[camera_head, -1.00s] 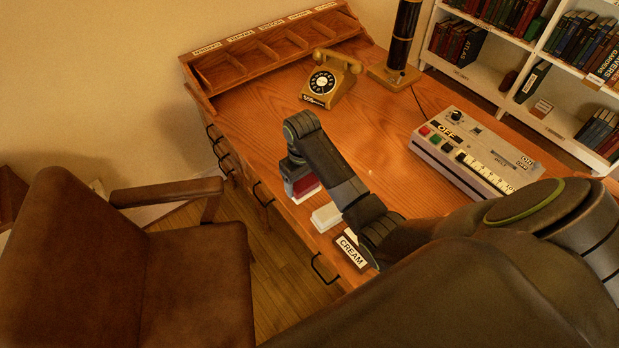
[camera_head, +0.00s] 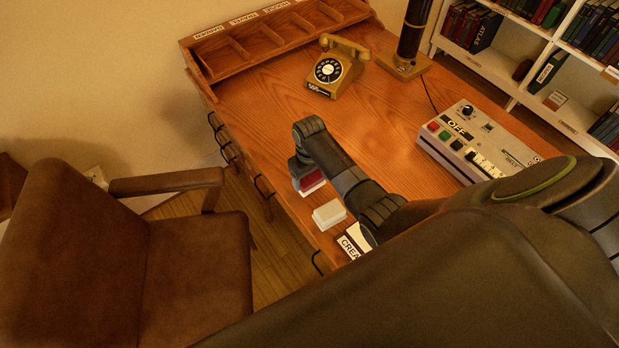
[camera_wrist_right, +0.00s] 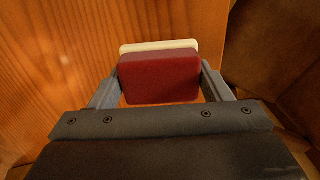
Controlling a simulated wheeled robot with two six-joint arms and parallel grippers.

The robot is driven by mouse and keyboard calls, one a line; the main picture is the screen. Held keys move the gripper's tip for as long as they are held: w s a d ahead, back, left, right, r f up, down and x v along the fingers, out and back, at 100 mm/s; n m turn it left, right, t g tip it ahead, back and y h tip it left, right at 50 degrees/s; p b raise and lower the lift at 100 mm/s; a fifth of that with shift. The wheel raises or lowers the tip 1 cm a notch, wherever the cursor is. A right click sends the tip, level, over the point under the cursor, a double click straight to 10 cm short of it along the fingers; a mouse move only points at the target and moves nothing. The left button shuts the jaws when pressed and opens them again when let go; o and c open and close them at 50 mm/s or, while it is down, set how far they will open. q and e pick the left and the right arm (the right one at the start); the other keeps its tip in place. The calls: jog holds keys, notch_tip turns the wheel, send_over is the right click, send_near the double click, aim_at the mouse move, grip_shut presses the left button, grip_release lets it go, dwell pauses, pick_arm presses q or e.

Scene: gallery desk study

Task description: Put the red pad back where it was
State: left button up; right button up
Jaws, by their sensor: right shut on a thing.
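The red pad (camera_head: 312,182) is in my right gripper, low over the front edge of the desk. In the right wrist view the red pad (camera_wrist_right: 160,78) sits between the two fingers of my right gripper (camera_wrist_right: 162,88), which is shut on it. A cream strip (camera_wrist_right: 160,46) shows along its far side; I cannot tell whether it is part of the pad or a separate piece under it. In the head view my right gripper (camera_head: 302,176) is partly hidden by its wrist. My left gripper is not in view.
A white block (camera_head: 329,214) lies beside the pad, near a label reading CREAM (camera_head: 350,245), partly hidden by my arm. A telephone (camera_head: 336,68), a control box (camera_head: 470,138) and a slotted rack (camera_head: 280,40) stand on the desk. A brown chair (camera_head: 180,250) stands in front.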

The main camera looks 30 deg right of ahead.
aim_at(309, 176)
jog(key=shift+f, duration=0.75)
jog(key=shift+f, duration=0.1)
jog(key=o, duration=0.9)
jog(key=shift+o, duration=0.2)
notch_tip(309, 176, up, 12)
jog(key=shift+a, duration=0.1)
